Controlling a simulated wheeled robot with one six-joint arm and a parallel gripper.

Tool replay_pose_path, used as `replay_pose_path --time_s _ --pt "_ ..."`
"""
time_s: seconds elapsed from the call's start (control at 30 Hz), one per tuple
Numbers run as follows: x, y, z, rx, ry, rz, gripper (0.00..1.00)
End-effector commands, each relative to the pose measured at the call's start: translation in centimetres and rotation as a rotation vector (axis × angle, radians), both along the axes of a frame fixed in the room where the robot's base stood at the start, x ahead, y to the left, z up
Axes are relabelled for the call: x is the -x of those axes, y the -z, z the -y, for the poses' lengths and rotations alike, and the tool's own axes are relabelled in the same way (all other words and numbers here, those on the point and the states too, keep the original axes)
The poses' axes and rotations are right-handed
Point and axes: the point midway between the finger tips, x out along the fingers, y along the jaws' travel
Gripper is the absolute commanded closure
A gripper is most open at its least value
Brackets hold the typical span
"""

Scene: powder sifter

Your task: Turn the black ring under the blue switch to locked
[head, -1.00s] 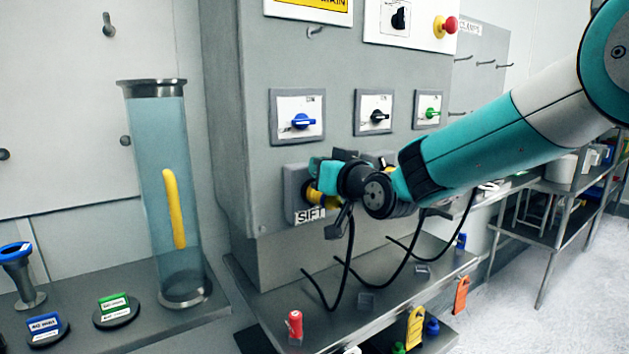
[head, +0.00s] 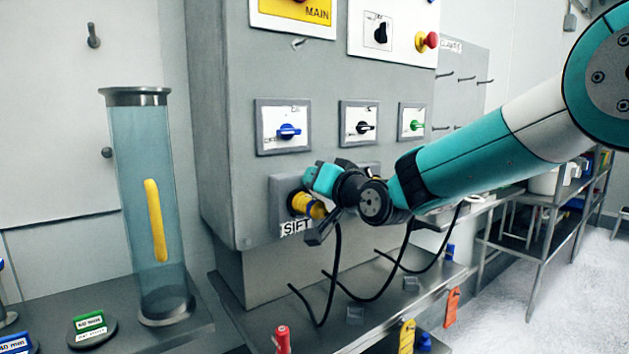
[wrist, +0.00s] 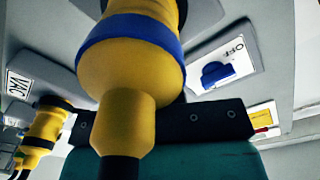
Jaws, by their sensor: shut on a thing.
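The blue switch (head: 289,131) is on the grey panel, and also shows near the OFF mark in the wrist view (wrist: 217,72). Below it is the SIFT socket (head: 280,190). A yellow plug (head: 310,206) with a blue band sits at this socket, and fills the middle of the wrist view (wrist: 130,75). The black ring (head: 294,199) is at the plug's socket end, mostly hidden. My gripper (head: 314,184) is at the plug, shut around its socket end at the ring. The fingertip contact and the ring's lock mark are hidden.
A second yellow plug (wrist: 42,130) sits at the VAC socket close by. Black cables (head: 335,280) hang over the shelf (head: 300,320) below. Black (head: 364,127) and green (head: 415,125) switches are to the right. A clear tube (head: 150,210) stands at left.

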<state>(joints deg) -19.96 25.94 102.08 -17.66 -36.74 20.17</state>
Motion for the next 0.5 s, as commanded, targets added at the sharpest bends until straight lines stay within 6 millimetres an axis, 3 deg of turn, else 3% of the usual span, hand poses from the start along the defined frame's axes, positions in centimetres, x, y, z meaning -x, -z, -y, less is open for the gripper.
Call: replay_pose_path --time_s 0.2,0.23,0.3,0.5 --pt "0.05 0.21 -0.02 0.002 -0.001 -0.005 1.00" --pt "0.05 0.21 -0.02 0.002 -0.001 -0.005 0.83" --pt "0.04 0.19 -0.02 0.002 -0.001 -0.003 0.67" --pt "0.03 0.10 -0.04 0.002 0.000 -0.001 0.64"
